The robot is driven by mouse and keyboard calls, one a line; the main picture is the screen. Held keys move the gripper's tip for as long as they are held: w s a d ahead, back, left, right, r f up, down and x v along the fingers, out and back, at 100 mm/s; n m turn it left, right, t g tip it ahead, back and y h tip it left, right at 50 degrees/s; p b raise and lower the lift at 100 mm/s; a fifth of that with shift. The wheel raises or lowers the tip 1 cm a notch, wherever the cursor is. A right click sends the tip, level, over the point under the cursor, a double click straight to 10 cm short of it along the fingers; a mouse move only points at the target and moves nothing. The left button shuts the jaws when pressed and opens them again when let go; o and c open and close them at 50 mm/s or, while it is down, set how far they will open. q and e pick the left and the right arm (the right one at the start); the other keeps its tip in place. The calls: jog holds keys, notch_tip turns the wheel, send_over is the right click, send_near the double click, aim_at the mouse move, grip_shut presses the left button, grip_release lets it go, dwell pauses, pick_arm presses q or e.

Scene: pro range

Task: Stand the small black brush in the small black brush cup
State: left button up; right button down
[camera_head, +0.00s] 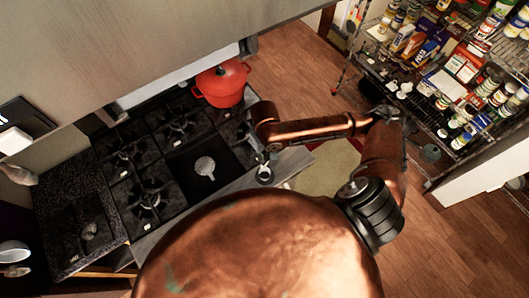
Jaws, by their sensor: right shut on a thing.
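My right arm reaches across from the right, and my right gripper (267,154) points down over the grey counter strip in front of the stove. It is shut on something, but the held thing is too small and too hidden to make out. A small dark round thing with a paler middle (265,175) shows just below the fingers; it may be the small black brush cup. I cannot tell whether they touch. The small black brush cannot be made out for sure. My left gripper is not in view.
A black stove (157,166) with several burners lies left of the gripper. A red pot (221,83) stands at its back right. A grey counter strip (228,190) runs along its front. A wire shelf (440,75) full of jars and boxes stands at the right. Wooden floor (305,75) lies behind the arm.

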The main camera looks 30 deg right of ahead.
aim_at(265, 166)
jog(key=shift+r+p, duration=0.15)
jog(key=shift+p, duration=0.55)
notch_tip(265, 166, down, 3)
jog(key=shift+f+b, duration=0.2)
jog(key=shift+b, duration=0.35)
jog(key=shift+f+b, duration=0.75)
jog(key=shift+f, duration=3.35)
jog(key=shift+f, duration=0.3)
jog(key=c, duration=1.8)
grip_release()
jog(key=shift+o, duration=0.2)
